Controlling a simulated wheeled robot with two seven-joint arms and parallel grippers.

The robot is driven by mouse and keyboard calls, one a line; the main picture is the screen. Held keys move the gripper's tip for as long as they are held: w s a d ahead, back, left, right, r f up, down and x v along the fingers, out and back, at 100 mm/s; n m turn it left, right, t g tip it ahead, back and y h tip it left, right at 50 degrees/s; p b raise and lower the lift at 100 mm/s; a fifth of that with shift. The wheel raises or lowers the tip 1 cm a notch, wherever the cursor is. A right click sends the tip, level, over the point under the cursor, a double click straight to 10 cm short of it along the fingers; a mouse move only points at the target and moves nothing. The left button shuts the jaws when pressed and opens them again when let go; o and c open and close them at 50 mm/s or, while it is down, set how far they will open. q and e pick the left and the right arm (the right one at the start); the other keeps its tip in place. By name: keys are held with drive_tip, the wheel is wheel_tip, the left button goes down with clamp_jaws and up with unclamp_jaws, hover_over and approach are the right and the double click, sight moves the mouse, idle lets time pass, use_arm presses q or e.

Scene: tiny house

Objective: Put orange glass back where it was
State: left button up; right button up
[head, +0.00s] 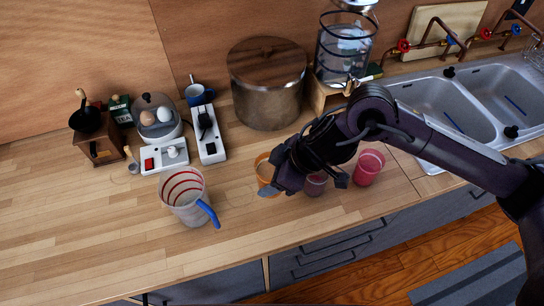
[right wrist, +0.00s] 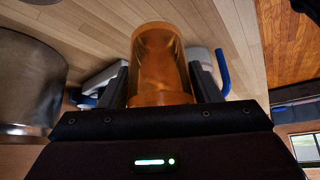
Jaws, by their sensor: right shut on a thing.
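The orange glass (head: 264,174) is at the middle of the wooden counter, partly hidden behind my right gripper (head: 279,172). In the right wrist view the orange glass (right wrist: 160,62) sits between the two dark fingers of my right gripper (right wrist: 162,84), which is shut on it. The glass is at or just above the counter top; I cannot tell if it touches. A purple glass (head: 316,184) and a pink glass (head: 368,166) stand to its right, the purple one partly covered by my gripper. My left gripper is not in view.
A measuring jug (head: 184,191) with a blue handle stands left of the glass. A large metal pot (head: 268,92) and a water dispenser (head: 343,48) stand behind. The counter's front left is clear.

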wheel_tip(320, 180, down, 4)
drive_tip(key=shift+r, duration=0.1)
drive_tip(key=shift+f+p, duration=0.3)
drive_tip(key=shift+f, duration=2.05)
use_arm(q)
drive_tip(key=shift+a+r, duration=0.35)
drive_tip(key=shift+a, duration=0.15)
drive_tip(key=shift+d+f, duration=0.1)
use_arm(e)
drive_tip(key=shift+f, duration=0.25)
drive_tip(key=o, duration=1.3)
